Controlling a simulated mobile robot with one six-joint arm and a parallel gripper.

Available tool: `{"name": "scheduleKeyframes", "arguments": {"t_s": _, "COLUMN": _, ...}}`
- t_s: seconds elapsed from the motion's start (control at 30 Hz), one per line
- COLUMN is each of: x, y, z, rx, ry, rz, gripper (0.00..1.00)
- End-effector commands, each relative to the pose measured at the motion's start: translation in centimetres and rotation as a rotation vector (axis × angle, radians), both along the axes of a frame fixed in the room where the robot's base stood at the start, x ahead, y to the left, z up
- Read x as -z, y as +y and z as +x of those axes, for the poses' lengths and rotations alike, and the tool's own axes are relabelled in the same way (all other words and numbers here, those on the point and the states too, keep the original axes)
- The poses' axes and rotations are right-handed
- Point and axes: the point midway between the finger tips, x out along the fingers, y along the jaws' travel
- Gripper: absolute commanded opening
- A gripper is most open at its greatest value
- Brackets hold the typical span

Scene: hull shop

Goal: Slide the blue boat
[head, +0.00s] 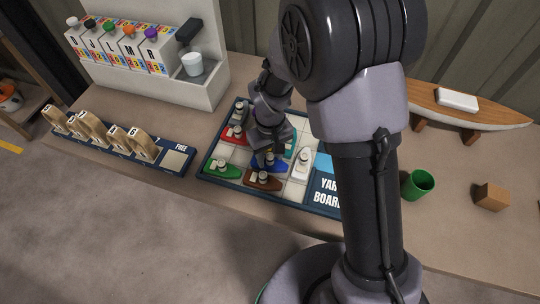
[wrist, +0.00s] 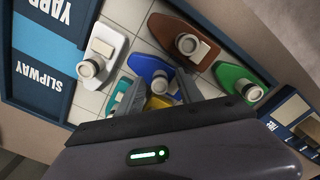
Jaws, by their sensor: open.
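The blue boat (head: 279,165) sits on the tiled yard board (head: 297,190), partly hidden under my gripper in the head view. In the wrist view the blue boat (wrist: 148,67) has a pale round funnel and lies between the brown and white boats. My gripper (wrist: 158,91) is open above it, one finger on each side of the blue boat's funnel end; I cannot tell whether they touch it. In the head view my gripper (head: 268,146) points down over the board. Part of something yellow (wrist: 158,102) shows between the fingers.
Close around are a brown boat (head: 263,182), a green boat (head: 221,170), a white boat (head: 301,164) and a red boat (head: 234,135). A teal piece (wrist: 120,88) is beside the left finger. A green cup (head: 418,185) and wooden block (head: 491,197) stand right.

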Motion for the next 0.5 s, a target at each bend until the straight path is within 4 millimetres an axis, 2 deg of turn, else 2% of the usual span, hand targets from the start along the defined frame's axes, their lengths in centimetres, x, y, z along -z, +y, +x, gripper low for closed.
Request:
{"name": "scheduleKeyframes", "arguments": {"t_s": 0.03, "x": -0.02, "y": 0.00, "z": 0.00, "rx": 0.000, "ry": 0.000, "rz": 0.000, "gripper": 0.40}}
{"name": "scheduleKeyframes", "arguments": {"t_s": 0.23, "x": -0.03, "y": 0.00, "z": 0.00, "rx": 0.000, "ry": 0.000, "rz": 0.000, "gripper": 0.00}}
{"name": "scheduleKeyframes", "arguments": {"t_s": 0.5, "x": -0.04, "y": 0.00, "z": 0.00, "rx": 0.001, "ry": 0.000, "rz": 0.000, "gripper": 0.00}}
